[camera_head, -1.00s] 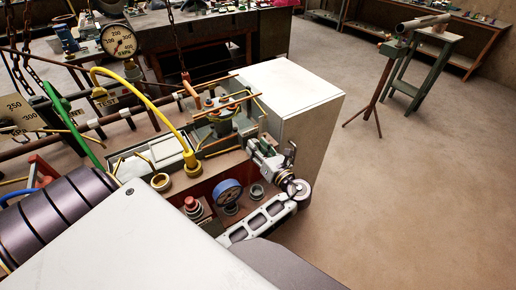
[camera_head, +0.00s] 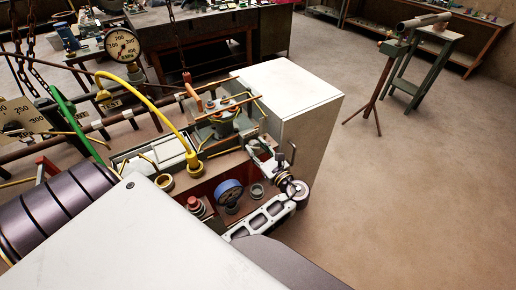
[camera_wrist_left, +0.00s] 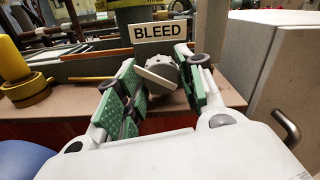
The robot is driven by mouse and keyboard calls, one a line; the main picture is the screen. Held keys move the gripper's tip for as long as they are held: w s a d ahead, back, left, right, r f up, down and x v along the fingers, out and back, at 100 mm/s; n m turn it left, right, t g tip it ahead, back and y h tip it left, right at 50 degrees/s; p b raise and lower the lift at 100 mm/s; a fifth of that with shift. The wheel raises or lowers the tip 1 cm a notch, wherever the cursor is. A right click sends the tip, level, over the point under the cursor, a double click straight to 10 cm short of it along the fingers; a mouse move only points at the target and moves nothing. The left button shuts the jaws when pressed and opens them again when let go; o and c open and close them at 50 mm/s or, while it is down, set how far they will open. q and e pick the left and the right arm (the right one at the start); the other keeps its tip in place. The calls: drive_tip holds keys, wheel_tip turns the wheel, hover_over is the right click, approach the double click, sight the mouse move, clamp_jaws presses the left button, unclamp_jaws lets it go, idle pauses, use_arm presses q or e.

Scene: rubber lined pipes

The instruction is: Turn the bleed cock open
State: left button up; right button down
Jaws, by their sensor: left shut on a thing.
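The bleed cock's grey handle (camera_wrist_left: 160,72) stands below a white BLEED label (camera_wrist_left: 158,32) in the left wrist view. It looks tilted. My left gripper (camera_wrist_left: 158,88) has its two green-padded fingers on either side of this handle and is shut on it. In the head view my left gripper (camera_head: 262,156) is at the right end of the bench fittings, in front of the white cabinet. The cock itself is too small and hidden to make out there. My right gripper is not in view.
A white cabinet (camera_head: 290,90) stands close behind the gripper. A yellow hose fitting (camera_head: 194,164), a blue round wheel (camera_head: 229,193) and a red knob (camera_head: 194,203) lie to its left. A green stand (camera_head: 402,75) is far off.

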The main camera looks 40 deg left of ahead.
use_arm(q)
drive_tip(key=shift+n, duration=0.7)
drive_tip(key=shift+r, duration=0.1)
drive_tip(key=o, duration=1)
wheel_tip(320, 180, up, 10)
idle(0.4)
